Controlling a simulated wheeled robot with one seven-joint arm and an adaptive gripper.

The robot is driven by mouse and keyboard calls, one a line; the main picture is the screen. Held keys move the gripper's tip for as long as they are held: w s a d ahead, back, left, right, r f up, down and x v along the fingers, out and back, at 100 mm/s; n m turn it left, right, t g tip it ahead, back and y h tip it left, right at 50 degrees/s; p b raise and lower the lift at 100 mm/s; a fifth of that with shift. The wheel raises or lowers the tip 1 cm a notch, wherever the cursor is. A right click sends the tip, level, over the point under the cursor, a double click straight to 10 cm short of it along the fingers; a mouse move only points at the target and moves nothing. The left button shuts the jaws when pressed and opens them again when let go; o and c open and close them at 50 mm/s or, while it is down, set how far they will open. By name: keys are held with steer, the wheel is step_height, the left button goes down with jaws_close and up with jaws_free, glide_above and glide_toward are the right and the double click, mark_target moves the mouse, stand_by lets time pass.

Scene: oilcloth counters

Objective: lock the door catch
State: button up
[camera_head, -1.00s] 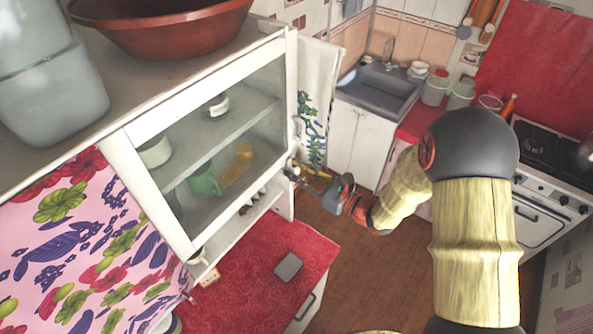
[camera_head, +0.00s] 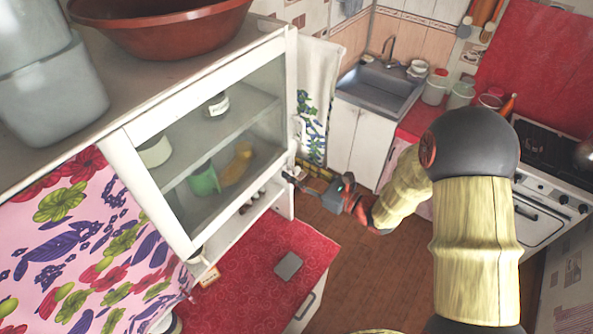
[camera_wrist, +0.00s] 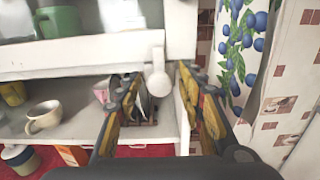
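The door catch (camera_wrist: 158,78) is a small white lever with a rounded lower end. In the wrist view it hangs downward at the lower right of the white cabinet front. In the head view I cannot make it out clearly near my gripper. The cabinet door (camera_head: 228,125) has a white frame and glass, and looks shut. My gripper (camera_head: 300,177) is at the cabinet's lower right corner. In the wrist view my gripper (camera_wrist: 160,88) is open, with one finger on each side of the catch. I see no clear contact.
Below the door is an open shelf with a cup (camera_wrist: 43,115) and other small items. A floral towel (camera_wrist: 240,50) hangs close on the right. A red-covered counter (camera_head: 255,275) is below, and a sink (camera_head: 382,88) stands behind. The floor between is clear.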

steer(key=v, duration=1.1)
steer(key=shift+s+d, duration=0.25)
steer(key=shift+d, duration=0.05)
